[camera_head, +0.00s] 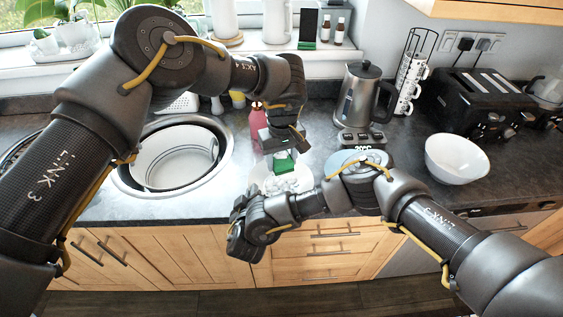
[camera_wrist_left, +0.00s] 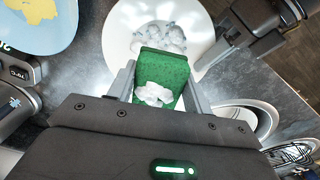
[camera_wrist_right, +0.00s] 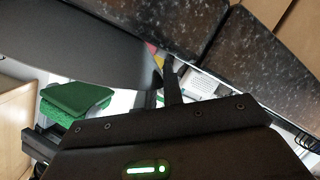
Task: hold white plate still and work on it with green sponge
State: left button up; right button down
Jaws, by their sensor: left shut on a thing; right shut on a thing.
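The white plate (camera_head: 262,174) is by the counter's front edge, partly hidden by my right arm in the head view. In the left wrist view the plate (camera_wrist_left: 118,38) carries white foam (camera_wrist_left: 160,40). My left gripper (camera_head: 284,150) is shut on the green sponge (camera_head: 283,163), over the plate. The sponge (camera_wrist_left: 160,68) has foam on it; whether it touches the plate is unclear. My right gripper (camera_wrist_right: 162,82) is shut on the plate's rim; the plate (camera_wrist_right: 95,48) looks dark there. The sponge also shows in the right wrist view (camera_wrist_right: 75,100).
A round sink (camera_head: 122,178) holding white dishes is left of the plate. A pink bottle (camera_head: 257,127) stands behind it. The kettle (camera_head: 361,98), a white bowl (camera_head: 457,160) and a black toaster (camera_head: 480,105) are to the right.

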pick_arm(q)
jog(key=shift+r, duration=1.95)
pick_arm(e)
jog(key=shift+s+f, duration=0.1)
jog(key=shift+f, duration=0.2)
jog(key=c, duration=1.5)
grip_release()
pick_arm(q)
jog(key=shift+d, duration=0.1)
pick_arm(e)
jog(key=shift+o, duration=0.2)
jog(key=shift+r, duration=0.15)
